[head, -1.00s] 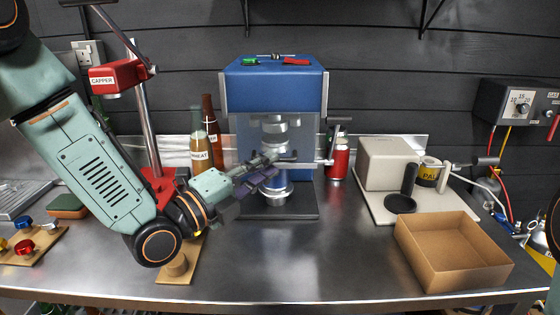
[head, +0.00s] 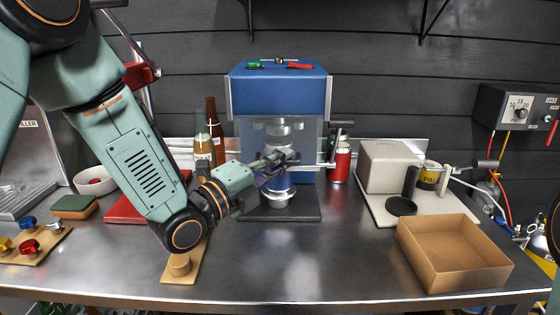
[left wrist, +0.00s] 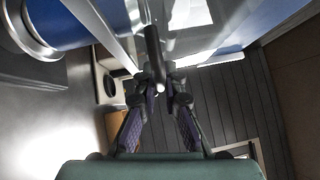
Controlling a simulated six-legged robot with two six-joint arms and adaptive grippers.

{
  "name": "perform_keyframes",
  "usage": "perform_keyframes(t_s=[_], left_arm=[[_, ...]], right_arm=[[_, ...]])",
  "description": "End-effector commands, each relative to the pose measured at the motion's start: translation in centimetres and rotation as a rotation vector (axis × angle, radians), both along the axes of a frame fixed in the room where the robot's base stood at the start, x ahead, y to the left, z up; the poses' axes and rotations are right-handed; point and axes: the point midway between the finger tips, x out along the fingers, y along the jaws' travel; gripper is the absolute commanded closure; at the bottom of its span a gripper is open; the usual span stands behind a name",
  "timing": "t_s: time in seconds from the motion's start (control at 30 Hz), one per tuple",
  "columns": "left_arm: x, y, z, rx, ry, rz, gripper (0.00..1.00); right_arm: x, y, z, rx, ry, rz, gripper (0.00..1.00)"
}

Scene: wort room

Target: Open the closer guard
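The closer (head: 279,95) is a blue machine at the back middle of the bench. Its clear guard (head: 250,140) hangs across the front, down, with metal parts visible behind it. My left gripper (head: 288,157) is at the front of the guard, near its lower middle. In the left wrist view, a dark bar (left wrist: 155,50) reaches down to the tips of my left gripper (left wrist: 165,82). The fingertips are close together near the bar's end; whether they clamp it is unclear. My right gripper is out of view.
A red can (head: 340,164) and brown bottles (head: 211,130) flank the closer. An open cardboard box (head: 455,255) and a grey device (head: 385,166) stand on the right. A board with colored knobs (head: 40,247) lies at left.

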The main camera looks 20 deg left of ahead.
Motion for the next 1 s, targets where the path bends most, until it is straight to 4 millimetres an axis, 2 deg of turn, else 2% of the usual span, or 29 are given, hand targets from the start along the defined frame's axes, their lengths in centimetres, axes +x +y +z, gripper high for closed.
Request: perform_keyframes(t_s=[0.67, 0.77, 1.0], left_arm=[[0.0, 0.0, 0.1, 0.002, 0.001, 0.000, 1.00], [0.0, 0.0, 1.2, 0.002, -0.001, 0.000, 1.00], [0.1, 0.0, 6.0, 0.002, -0.005, 0.000, 1.00]], right_arm=[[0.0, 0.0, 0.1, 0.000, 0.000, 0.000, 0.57], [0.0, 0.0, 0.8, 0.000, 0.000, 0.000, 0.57], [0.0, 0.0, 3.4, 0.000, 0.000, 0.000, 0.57]])
